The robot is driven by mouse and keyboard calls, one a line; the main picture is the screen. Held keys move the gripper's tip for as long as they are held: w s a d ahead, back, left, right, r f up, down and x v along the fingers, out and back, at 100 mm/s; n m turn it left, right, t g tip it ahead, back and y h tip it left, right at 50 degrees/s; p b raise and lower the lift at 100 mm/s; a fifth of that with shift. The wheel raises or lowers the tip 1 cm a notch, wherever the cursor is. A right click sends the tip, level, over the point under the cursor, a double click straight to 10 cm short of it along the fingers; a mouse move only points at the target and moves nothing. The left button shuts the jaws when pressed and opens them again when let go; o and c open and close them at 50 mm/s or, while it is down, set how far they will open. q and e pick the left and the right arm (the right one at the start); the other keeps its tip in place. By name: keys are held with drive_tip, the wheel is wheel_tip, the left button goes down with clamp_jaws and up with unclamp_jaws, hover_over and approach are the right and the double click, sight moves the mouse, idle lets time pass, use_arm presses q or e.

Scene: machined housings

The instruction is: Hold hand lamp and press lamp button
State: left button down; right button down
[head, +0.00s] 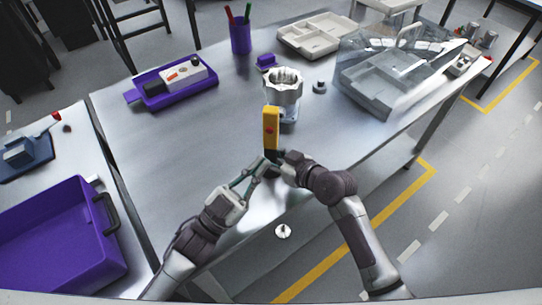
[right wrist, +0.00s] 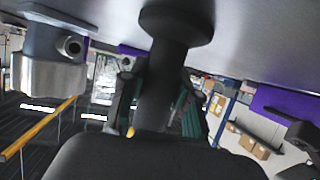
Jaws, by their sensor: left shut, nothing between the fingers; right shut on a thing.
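The hand lamp (head: 271,130) is yellow with a red button on its face and a dark lower part. It stands upright near the table's front edge in the head view. My right gripper (head: 277,158) is shut on its dark lower part from the right. In the right wrist view the dark stem (right wrist: 168,60) shows between my right fingers, with a wide round end against the table. My left gripper (head: 263,165) is shut and empty, close to the lamp's lower left, below the button. Whether it touches the lamp I cannot tell.
A machined housing (head: 284,85) stands just behind the lamp. A purple tray (head: 208,92) lies back left, a purple pen cup (head: 240,36) at the back. A clear-lidded case (head: 375,97) and a beige tray (head: 305,48) are to the right. The table's left middle is clear.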

drive_tip(key=c, duration=0.8)
unclamp_jaws()
drive_tip(key=shift+o, duration=0.2)
